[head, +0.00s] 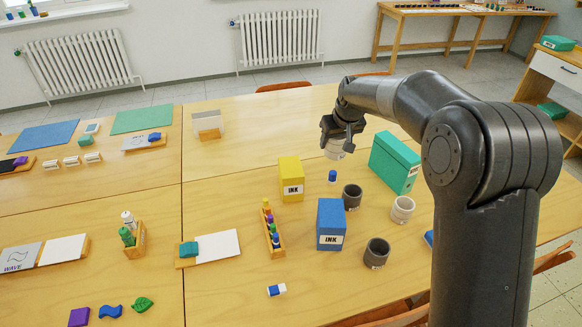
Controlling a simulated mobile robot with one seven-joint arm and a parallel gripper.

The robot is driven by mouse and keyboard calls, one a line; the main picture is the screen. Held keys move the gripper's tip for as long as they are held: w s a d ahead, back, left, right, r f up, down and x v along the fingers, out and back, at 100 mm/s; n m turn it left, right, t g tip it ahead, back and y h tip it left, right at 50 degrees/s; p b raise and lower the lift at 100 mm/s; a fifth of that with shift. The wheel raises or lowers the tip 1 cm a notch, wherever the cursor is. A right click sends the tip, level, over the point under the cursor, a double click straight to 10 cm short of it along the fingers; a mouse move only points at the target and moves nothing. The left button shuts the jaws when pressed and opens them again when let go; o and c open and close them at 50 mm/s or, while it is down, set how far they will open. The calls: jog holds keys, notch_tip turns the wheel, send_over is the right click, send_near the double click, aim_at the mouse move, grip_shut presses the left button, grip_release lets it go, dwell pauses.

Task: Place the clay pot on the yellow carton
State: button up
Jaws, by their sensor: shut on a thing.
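The yellow carton (291,173) stands upright on the table near the middle of the head view, with an INK label on its front. My gripper (338,141) points down and is shut on a small pale pot (334,152), taken to be the clay pot. It hangs above the table, to the right of the yellow carton in the picture and apart from it. The fingers hide the pot's upper part, and its label is too small to read.
A blue INK carton (331,222), dark grey pots (352,195) (377,250), another pale pot (403,209) and a green box file (394,162) stand nearby. A wooden rack (281,251) holds coloured bottles.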

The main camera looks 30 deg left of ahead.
jog(key=s+a+f, duration=0.1)
jog(key=a+f, duration=0.1)
jog(key=a, duration=0.2)
jog(key=a+f, duration=0.2)
jog(key=a, duration=0.2)
jog(key=s+a+f, duration=0.1)
jog(key=a+f, duration=0.1)
jog(key=a, duration=0.2)
jog(key=shift+s+a+f, duration=0.15)
jog(key=shift+s+f, duration=0.15)
jog(key=shift+a+f, duration=0.1)
jog(key=shift+f, duration=1.95)
jog(key=o, duration=1)
jog(key=shift+f, duration=0.15)
jog(key=shift+o, duration=0.2)
jog(key=v, duration=1.2)
jog(key=shift+w+r, duration=0.1)
jog(key=shift+r, duration=0.15)
